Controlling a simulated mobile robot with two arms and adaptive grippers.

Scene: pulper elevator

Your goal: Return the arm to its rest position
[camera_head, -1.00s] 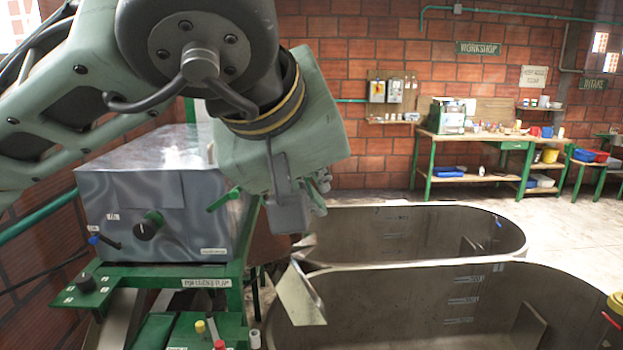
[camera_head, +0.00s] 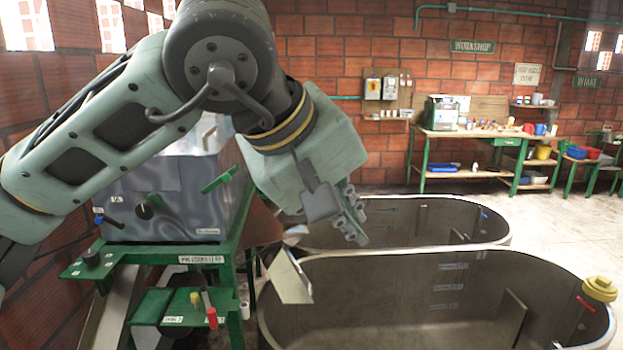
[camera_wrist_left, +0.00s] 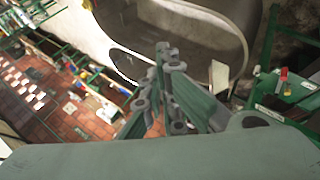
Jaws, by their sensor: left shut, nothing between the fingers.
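My left arm comes in from the left in the head view, bent at a dark joint. My left gripper (camera_head: 352,222) hangs over the near-left part of the tanks, with its fingers shut and nothing between them. In the left wrist view the shut fingers (camera_wrist_left: 168,62) point toward the tank area. The gripper is apart from the grey machine (camera_head: 170,200) on its green stand, which my arm partly hides. My right gripper is not in either view.
Two rounded tanks (camera_head: 430,262) fill the middle and right floor. A green stand (camera_head: 150,252) with knobs and small levers is at the left. A yellow-capped part (camera_head: 599,288) sits at the near tank's right rim. A workbench (camera_head: 470,134) stands at the back wall.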

